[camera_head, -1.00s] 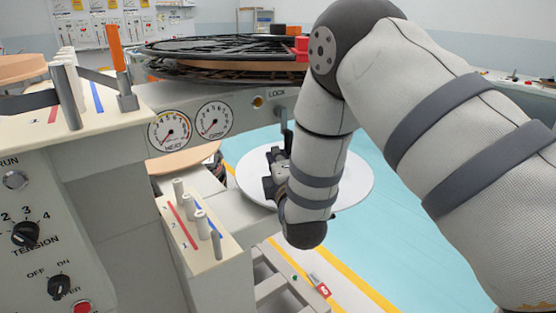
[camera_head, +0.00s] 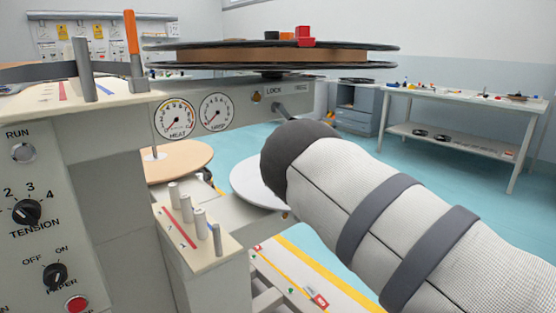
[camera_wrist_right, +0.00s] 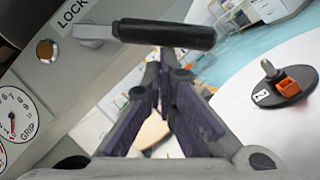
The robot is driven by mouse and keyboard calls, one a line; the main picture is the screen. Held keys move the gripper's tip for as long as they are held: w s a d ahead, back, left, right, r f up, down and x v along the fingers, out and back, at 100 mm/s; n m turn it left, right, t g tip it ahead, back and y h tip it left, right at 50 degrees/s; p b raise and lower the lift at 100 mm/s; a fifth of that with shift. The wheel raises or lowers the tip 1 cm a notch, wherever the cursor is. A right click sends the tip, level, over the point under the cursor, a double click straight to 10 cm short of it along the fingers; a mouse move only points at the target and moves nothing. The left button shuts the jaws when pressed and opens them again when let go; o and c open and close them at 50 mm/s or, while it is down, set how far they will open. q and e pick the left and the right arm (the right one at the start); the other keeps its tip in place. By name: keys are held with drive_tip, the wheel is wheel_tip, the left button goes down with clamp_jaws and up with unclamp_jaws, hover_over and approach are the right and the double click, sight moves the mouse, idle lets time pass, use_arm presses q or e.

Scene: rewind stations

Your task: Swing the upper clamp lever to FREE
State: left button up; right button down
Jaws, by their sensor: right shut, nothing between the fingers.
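The upper clamp lever (camera_wrist_right: 165,33) shows in the right wrist view as a dark, rounded grip on a short metal arm, lying roughly level beside the LOCK lettering on the pale panel. In the head view a small part of the lever (camera_head: 282,110) shows below the LOCK label, partly hidden by my right arm. My right gripper (camera_wrist_right: 164,65) is shut and empty. Its dark fingers converge just below the lever grip in the right wrist view; whether they touch it I cannot tell. In the head view my right gripper is hidden behind my arm. My left gripper is not in view.
A large dark-flanged reel (camera_head: 270,54) with a red block (camera_head: 304,37) sits above the panel. An orange-and-black fitting (camera_wrist_right: 285,84) sits on a white surface.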

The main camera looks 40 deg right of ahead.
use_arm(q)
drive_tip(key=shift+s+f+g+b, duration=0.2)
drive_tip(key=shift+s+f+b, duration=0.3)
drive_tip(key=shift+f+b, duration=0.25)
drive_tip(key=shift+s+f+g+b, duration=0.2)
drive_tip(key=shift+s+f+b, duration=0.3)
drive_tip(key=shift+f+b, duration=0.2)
use_arm(e)
drive_tip(key=shift+w+d+r+n+t+y, duration=0.1)
drive_tip(key=shift+d+r+n+t+y, duration=0.2)
drive_tip(key=shift+d+n, duration=0.45)
drive_tip(key=shift+s+d+r+n+t+y, duration=0.15)
drive_tip(key=shift+d+r+n+y, duration=0.3)
drive_tip(key=shift+n, duration=0.45)
drive_tip(key=shift+w+d+r+n+t+y, duration=0.15)
drive_tip(key=shift+d+n+t+y, duration=0.1)
drive_tip(key=shift+d+n, duration=0.5)
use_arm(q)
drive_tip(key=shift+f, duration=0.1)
use_arm(e)
drive_tip(key=shift+r, duration=0.1)
